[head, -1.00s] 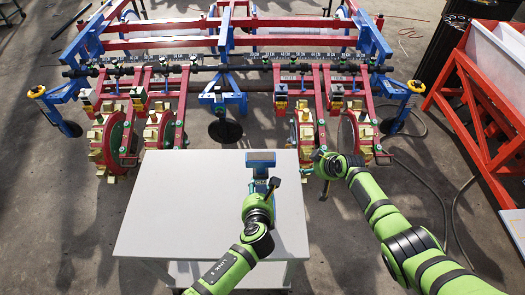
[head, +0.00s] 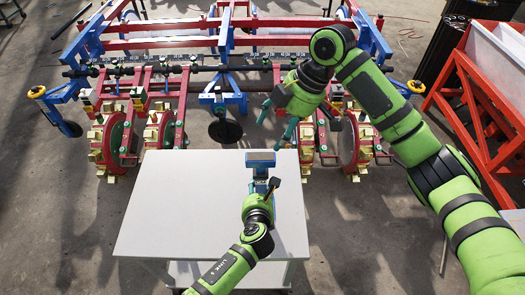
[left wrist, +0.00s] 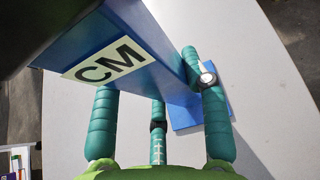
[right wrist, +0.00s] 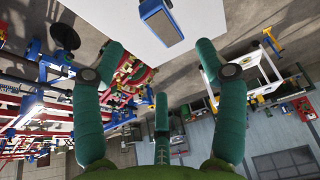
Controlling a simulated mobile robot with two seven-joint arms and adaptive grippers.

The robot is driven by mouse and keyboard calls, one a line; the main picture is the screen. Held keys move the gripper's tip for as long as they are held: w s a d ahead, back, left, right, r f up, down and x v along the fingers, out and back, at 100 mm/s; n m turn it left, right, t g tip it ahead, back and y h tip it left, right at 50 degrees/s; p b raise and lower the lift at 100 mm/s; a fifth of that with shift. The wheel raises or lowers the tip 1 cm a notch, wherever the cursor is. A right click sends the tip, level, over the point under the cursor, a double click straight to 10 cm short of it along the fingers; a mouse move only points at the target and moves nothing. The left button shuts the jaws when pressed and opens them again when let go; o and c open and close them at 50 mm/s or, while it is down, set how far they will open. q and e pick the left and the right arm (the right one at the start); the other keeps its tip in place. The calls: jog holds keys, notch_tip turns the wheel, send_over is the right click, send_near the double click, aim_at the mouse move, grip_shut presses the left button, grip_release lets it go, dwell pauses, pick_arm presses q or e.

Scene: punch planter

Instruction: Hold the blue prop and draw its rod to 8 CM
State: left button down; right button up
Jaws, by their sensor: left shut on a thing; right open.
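The blue prop (head: 261,160) stands on the white table (head: 165,205) near its far edge. Its post, with a white CM label (left wrist: 108,61), and its flat blue foot (left wrist: 184,124) show in the left wrist view. My left gripper (head: 262,187) is shut on the post, with green fingers (left wrist: 158,100) on either side. My right gripper (head: 279,121) is open and empty, raised beyond the table's far right corner. In the right wrist view the prop's blue and grey top (right wrist: 161,22) lies ahead, beyond the spread fingers (right wrist: 163,62). I cannot make out the rod or scale marks.
The red and blue planter (head: 190,70) with wheels stands behind the table. An orange-red frame with white bins (head: 500,55) is at the right. The left part of the tabletop is clear.

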aim_at(262, 154)
jog(key=x, duration=0.9)
jog(key=shift+a+f, duration=0.1)
jog(key=shift+f, duration=0.1)
